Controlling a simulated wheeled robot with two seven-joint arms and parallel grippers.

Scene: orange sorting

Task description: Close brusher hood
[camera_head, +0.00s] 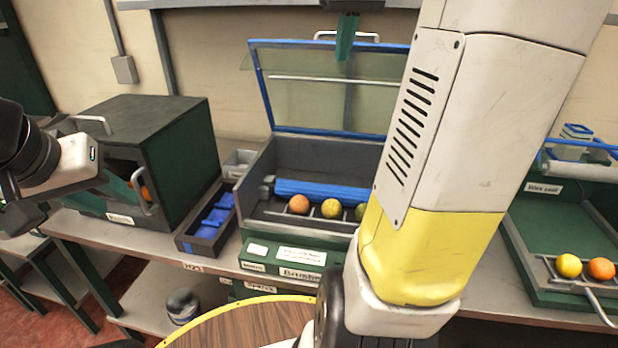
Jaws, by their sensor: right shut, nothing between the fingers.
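The brusher (262,198) stands on the bench in the middle, with a blue roller (322,190) and several fruits inside. Its hood (285,100), a clear panel in a blue frame, is tilted up, open. A pale handle (322,36) is on the hood's top edge.
The dark green box (180,160) with an orange at its opening stands left. A tray with blue parts (210,222) lies between it and the brusher. A green wax unit (535,215) stands right. My right arm covers the brusher's right side. A round wooden table (240,325) is in front.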

